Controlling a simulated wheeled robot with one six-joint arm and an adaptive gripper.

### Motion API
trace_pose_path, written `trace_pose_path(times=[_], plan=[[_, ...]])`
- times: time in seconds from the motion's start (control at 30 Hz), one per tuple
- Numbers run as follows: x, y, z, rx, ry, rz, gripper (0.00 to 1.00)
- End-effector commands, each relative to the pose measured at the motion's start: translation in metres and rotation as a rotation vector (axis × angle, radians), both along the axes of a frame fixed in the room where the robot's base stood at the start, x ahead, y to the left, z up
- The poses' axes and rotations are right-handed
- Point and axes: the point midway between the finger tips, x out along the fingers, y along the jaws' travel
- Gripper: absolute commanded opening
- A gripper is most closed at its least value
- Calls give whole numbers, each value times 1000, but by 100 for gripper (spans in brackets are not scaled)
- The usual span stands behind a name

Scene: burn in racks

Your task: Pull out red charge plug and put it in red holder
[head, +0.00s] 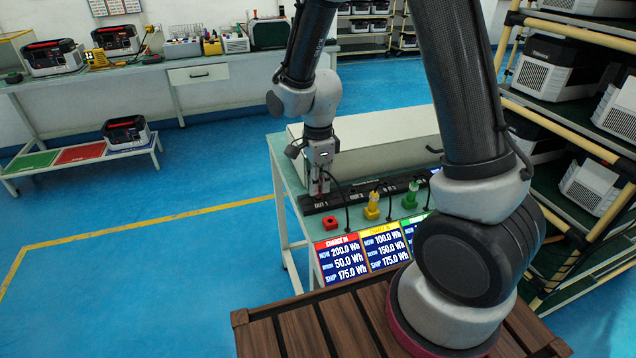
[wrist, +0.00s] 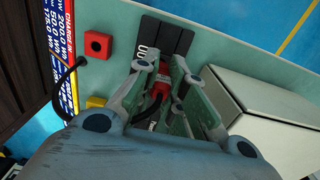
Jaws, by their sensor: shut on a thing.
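My gripper (head: 320,190) points down at the left end of the black charging strip (head: 352,194) on the green bench. In the wrist view its fingers (wrist: 160,90) are closed around the red charge plug (wrist: 160,75). The plug is partly hidden by the fingers, and I cannot tell whether it is still seated in the strip. A black cable (head: 345,208) runs near it. The red holder (head: 330,222), a small block with a dark hole, is empty in front of the strip. It also shows in the wrist view (wrist: 98,45), left of my gripper.
A yellow plug and holder (head: 372,206) and a green plug and holder (head: 410,196) stand to the right. A long pale box (head: 385,140) lies behind the strip. Charge display panels (head: 340,260) line the bench front. A shelf rack (head: 570,120) stands at right.

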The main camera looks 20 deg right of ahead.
Motion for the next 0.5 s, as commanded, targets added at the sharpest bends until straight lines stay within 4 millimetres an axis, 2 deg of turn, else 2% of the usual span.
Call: trace_pose_path(times=[0.5], plan=[[0,0,13,0,-1,0,0]])
